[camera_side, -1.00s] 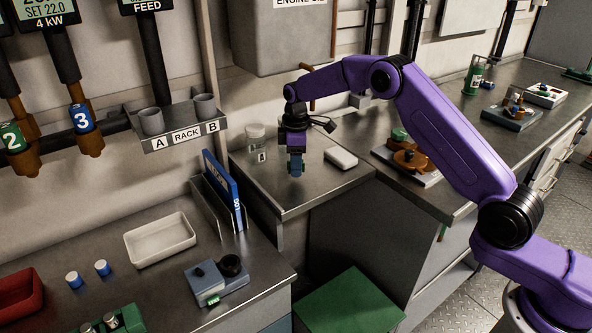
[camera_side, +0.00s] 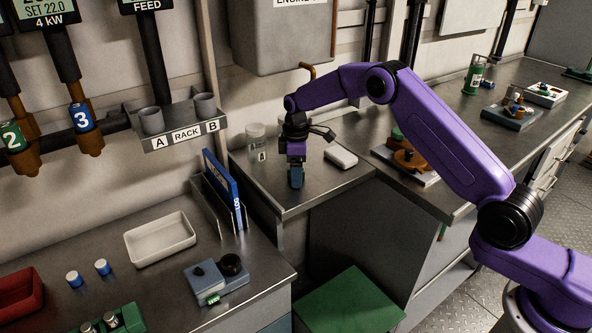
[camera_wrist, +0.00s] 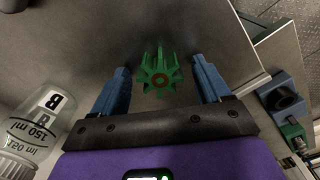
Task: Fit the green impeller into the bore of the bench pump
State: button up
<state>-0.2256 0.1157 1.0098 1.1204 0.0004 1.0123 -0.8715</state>
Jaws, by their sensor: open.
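The green impeller (camera_wrist: 158,76), toothed with a brown centre, lies on the steel bench top in the wrist view. My gripper (camera_wrist: 160,66) is open, one blue finger on each side of it, with gaps showing between fingers and impeller. In the side view my gripper (camera_side: 296,180) points down low over the middle bench, and its finger hides the impeller. A blue-grey block with a black round part (camera_side: 232,266) on the lower left bench looks like the bench pump. In the wrist view this block (camera_wrist: 284,98) shows a dark round opening.
A clear jar (camera_wrist: 38,125) marked B stands left of my gripper, near the wall. A white block (camera_side: 341,157) lies to the right. A blue binder (camera_side: 222,190) in a stand and a white tray (camera_side: 160,239) occupy the lower left bench.

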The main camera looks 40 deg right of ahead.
notch_tip(320, 180, up, 12)
dwell(0.5)
jog(key=shift+r, duration=0.1)
jog(key=s+a+r, duration=0.4)
jog(key=s+a, duration=0.2)
jog(key=s, duration=0.3)
jog(key=s+d+n, duration=0.1)
jog(key=s+d, duration=0.1)
jog(key=s, duration=2.3)
jog(key=shift+r, duration=0.3)
jog(key=shift+o, duration=0.5)
jog(key=s+d+f, duration=0.3)
jog(key=s+d, duration=0.4)
jog(key=s, duration=0.5)
jog(key=shift+s, duration=0.35)
jog(key=shift+d, duration=0.1)
